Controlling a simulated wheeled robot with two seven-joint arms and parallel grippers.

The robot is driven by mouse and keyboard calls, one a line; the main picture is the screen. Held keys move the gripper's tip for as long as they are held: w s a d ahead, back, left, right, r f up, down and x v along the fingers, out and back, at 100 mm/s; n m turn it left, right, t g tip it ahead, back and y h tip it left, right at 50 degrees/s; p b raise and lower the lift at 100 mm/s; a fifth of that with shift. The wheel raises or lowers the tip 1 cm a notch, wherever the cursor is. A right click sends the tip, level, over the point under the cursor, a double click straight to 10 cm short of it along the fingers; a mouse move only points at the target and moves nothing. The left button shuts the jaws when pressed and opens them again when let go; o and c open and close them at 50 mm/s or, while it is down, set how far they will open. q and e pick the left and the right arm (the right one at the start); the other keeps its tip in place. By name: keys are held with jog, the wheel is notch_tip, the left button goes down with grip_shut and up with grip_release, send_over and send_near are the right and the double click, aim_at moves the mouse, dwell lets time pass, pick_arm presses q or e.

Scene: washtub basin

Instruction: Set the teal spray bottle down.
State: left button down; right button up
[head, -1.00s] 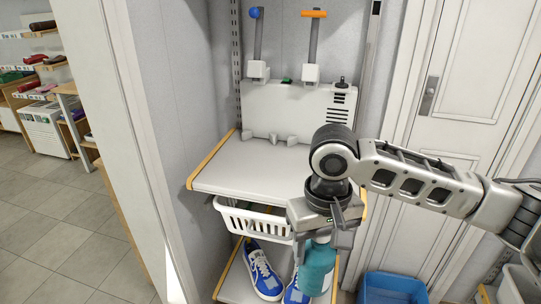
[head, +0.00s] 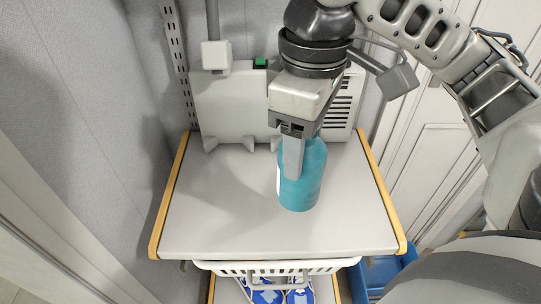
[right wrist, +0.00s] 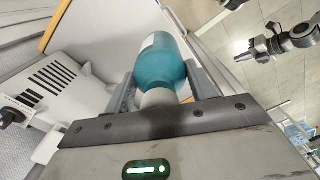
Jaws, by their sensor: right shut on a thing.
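The teal spray bottle (head: 303,187) is over the middle of the white upper shelf (head: 225,225) in the head view, roughly upright. My right gripper (head: 293,160) is shut on it from above, a finger on each side. The right wrist view shows the bottle (right wrist: 160,65) between both fingers (right wrist: 160,88), its pale neck towards the palm. I cannot tell whether its base touches the shelf. What looks like my left arm's end (right wrist: 270,45) is far off in the right wrist view, its fingers too small to read.
A white panel unit (head: 225,110) with vents stands at the shelf's back, with small hooks at its foot. Yellow edging (head: 168,200) lines the shelf sides. Below are a white basket (head: 225,268) and blue shoes (head: 268,296). The shelf is clear left, right and in front of the bottle.

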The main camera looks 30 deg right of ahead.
jog(key=w+d+f+b, duration=0.3)
jog(key=w+f, duration=0.7)
jog(key=f, duration=0.1)
jog(key=shift+f, duration=0.25)
jog(key=shift+f, duration=0.15)
jog(key=o, duration=1.6)
jog(key=shift+c, duration=0.2)
